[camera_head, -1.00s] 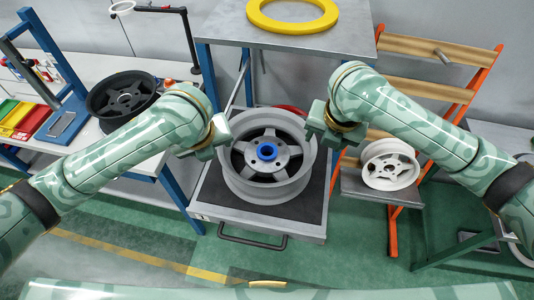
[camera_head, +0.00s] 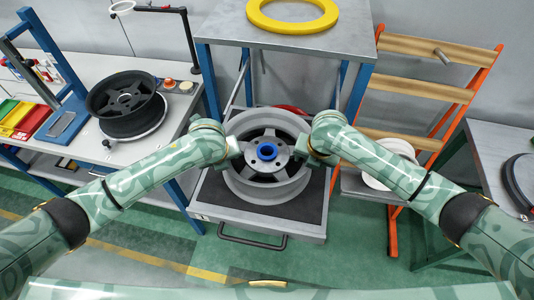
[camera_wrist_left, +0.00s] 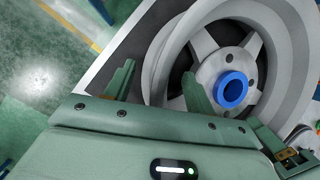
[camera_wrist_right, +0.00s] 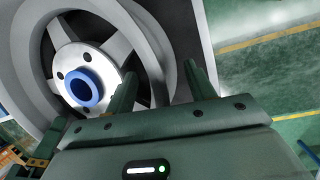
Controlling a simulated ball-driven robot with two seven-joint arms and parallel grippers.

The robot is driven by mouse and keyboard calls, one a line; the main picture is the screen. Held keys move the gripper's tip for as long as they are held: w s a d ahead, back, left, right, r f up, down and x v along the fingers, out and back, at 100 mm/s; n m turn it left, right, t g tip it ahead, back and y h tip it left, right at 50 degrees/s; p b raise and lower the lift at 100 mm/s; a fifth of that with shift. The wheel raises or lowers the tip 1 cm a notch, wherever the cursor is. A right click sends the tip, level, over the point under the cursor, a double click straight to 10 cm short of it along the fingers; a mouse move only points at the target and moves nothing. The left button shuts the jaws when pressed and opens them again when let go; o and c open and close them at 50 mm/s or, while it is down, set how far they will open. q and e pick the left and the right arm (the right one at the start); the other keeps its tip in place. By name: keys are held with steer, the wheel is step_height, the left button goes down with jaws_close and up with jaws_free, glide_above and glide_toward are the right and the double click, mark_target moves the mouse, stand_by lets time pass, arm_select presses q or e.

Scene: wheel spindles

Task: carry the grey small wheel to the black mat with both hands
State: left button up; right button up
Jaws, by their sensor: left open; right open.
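The grey wheel (camera_head: 268,190) with a blue hub piece (camera_head: 267,152) lies flat on the dark mat-like top (camera_head: 305,208) of a low cart below the grey table. My left gripper (camera_head: 238,150) is open at the wheel's left rim; in the left wrist view its fingers (camera_wrist_left: 160,85) stand on either side of the rim (camera_wrist_left: 158,65). My right gripper (camera_head: 304,150) is open at the right rim; in the right wrist view its fingers (camera_wrist_right: 164,85) also stand on either side of the rim (camera_wrist_right: 160,55). I cannot tell whether the fingers touch it.
A black wheel (camera_head: 125,118) sits on the left bench. A yellow ring (camera_head: 292,14) lies on the grey table (camera_head: 300,42) behind. A white wheel (camera_head: 385,180) on the orange-framed rack (camera_head: 410,92) is partly behind my right arm. The cart's handle (camera_head: 252,240) faces me.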

arm_select(q)
steer(key=shift+w+f, duration=0.2)
steer(key=shift+f, duration=0.25)
arm_select(e)
steer(key=shift+w+f, duration=0.1)
steer(key=shift+f, duration=0.4)
arm_select(q)
jaws_close()
arm_select(e)
jaws_close()
arm_select(q)
steer(key=shift+r, duration=0.1)
arm_select(e)
steer(key=shift+r, duration=0.15)
